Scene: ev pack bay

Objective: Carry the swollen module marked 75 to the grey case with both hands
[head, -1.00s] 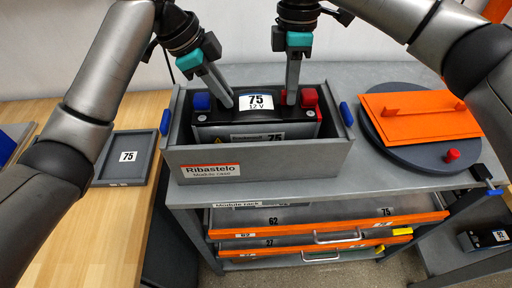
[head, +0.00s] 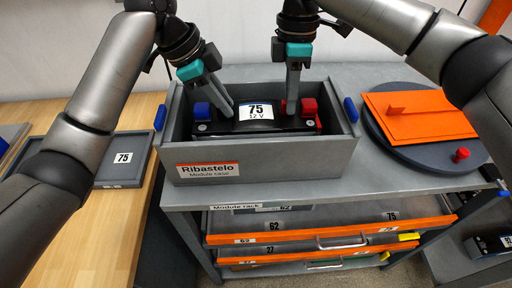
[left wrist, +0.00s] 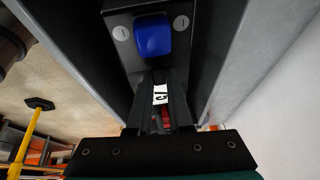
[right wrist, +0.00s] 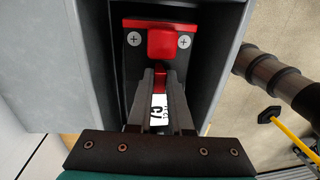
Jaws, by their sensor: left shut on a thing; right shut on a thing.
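The black module marked 75 (head: 256,112) sits low inside the grey case (head: 262,160) on top of the grey cabinet, its top at about the rim or below. It has a blue terminal cover (head: 201,110) at the left and a red one (head: 309,107) at the right. My left gripper (head: 228,108) is shut on its left part; the blue cover shows close up in the left wrist view (left wrist: 153,36). My right gripper (head: 291,106) is shut on its right part; the red cover shows in the right wrist view (right wrist: 160,42). The module's underside is hidden by the case.
An orange plate (head: 420,115) lies on a dark round lid (head: 415,148) with a red knob, right of the case. A grey tray marked 75 (head: 108,174) lies on the wooden bench at the left. Orange-edged drawers (head: 330,230) stand partly out below the case.

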